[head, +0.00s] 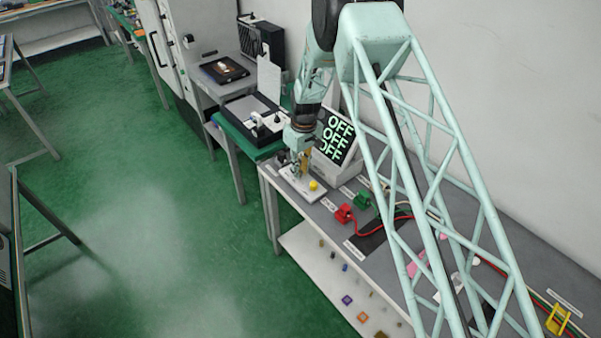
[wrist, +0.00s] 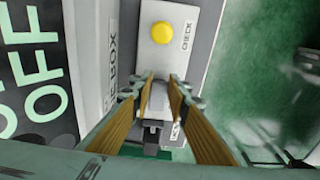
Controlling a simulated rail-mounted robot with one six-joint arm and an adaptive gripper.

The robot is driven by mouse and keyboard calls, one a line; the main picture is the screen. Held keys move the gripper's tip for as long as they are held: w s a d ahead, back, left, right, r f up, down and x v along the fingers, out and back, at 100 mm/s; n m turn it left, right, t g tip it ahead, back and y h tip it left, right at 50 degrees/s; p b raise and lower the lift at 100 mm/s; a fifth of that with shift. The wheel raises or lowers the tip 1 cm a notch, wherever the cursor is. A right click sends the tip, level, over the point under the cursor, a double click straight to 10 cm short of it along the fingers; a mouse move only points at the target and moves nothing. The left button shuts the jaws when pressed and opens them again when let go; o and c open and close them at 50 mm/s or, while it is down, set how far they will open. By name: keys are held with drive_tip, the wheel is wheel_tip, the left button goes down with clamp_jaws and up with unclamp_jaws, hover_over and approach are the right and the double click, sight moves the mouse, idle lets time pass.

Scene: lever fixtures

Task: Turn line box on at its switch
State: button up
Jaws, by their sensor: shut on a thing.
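The line box display (head: 335,137) is a dark tilted panel in a white housing, reading OFF on several lines. Part of it shows at the left of the wrist view (wrist: 40,70). In front of it lies a pale switch plate (head: 312,195) with a yellow button (wrist: 162,33) labelled CHECK. My gripper (wrist: 161,88) points down over the plate, beyond the button. Its two tan-padded fingers are shut on the grey switch lever (wrist: 158,101), which stands between them. The lever's lower part is partly hidden by the fingers.
On the grey bench to the right are a red clamp (head: 344,213), a green clamp (head: 362,200) and cables. A green-topped table (head: 243,131) with a device stands to the left. My arm's lattice link crosses over the bench. The green floor in front is clear.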

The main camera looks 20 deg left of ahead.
drive_tip(key=shift+s+f+t+y+b, duration=0.25)
drive_tip(key=shift+y+b, duration=0.35)
drive_tip(key=shift+b, duration=1.1)
drive_tip(key=shift+f+t+y+b, duration=0.1)
drive_tip(key=shift+t+y+b, duration=0.3)
drive_tip(key=shift+b, duration=1.7)
drive_tip(key=shift+d+f+t+y+b, duration=0.25)
drive_tip(key=shift+t+y+b, duration=0.4)
drive_tip(key=shift+b, duration=7.1)
drive_tip(key=shift+r, duration=0.1)
drive_tip(key=o, duration=0.9)
drive_tip(key=shift+d, duration=0.1)
drive_tip(key=shift+v, duration=5.95)
drive_tip(key=shift+w+d, duration=0.15)
